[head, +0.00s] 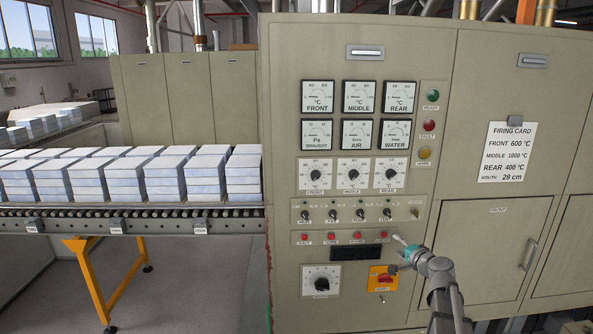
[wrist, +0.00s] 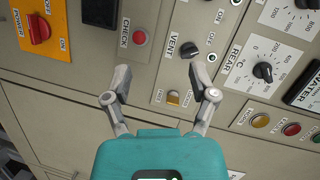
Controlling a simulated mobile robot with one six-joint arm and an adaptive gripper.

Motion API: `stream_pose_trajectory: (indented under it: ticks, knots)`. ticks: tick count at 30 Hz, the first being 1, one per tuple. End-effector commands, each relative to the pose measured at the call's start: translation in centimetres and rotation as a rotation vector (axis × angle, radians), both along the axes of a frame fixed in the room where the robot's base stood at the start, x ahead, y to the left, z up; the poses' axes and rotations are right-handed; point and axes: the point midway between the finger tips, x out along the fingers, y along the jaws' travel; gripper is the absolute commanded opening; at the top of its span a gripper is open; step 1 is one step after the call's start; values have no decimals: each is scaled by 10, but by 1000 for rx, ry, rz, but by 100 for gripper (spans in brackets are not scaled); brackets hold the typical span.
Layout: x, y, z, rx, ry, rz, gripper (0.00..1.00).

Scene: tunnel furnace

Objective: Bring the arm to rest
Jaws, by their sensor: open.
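My gripper (head: 397,252) is at the lower right of the control panel (head: 345,130) in the head view, with its teal body in front of the panel face. In the wrist view my gripper (wrist: 161,82) has its two fingers spread wide with nothing between them. The panel fills that view beyond the fingertips. A black VENT switch (wrist: 189,50) shows beyond the right fingertip, and a red CHECK button (wrist: 140,38) beyond the left one. A small brass-coloured part (wrist: 173,97) shows between the fingers. Whether a fingertip touches the panel cannot be told.
A red knob on an orange plate (head: 384,280) is just below my gripper. The REAR dial (head: 390,175) is above it. A firing card (head: 507,152) hangs to the right. White stacked blocks (head: 90,175) sit on a roller conveyor (head: 150,220) at left. Floor shows below the conveyor.

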Motion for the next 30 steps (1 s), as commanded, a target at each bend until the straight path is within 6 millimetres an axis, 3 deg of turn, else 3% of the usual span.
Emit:
stream_pose_trajectory:
  ticks: [1, 6, 15, 21, 30]
  knots:
    - [-11, 24, -10, -50, 32, 58, 74]
    - [-44, 85, -45, -227, 160, 249, 74]
    - [-124, 156, -108, -534, 424, 544, 74]
    - [-186, 175, -141, -736, 625, 699, 74]
    - [-262, 173, -163, -983, 908, 831, 74]
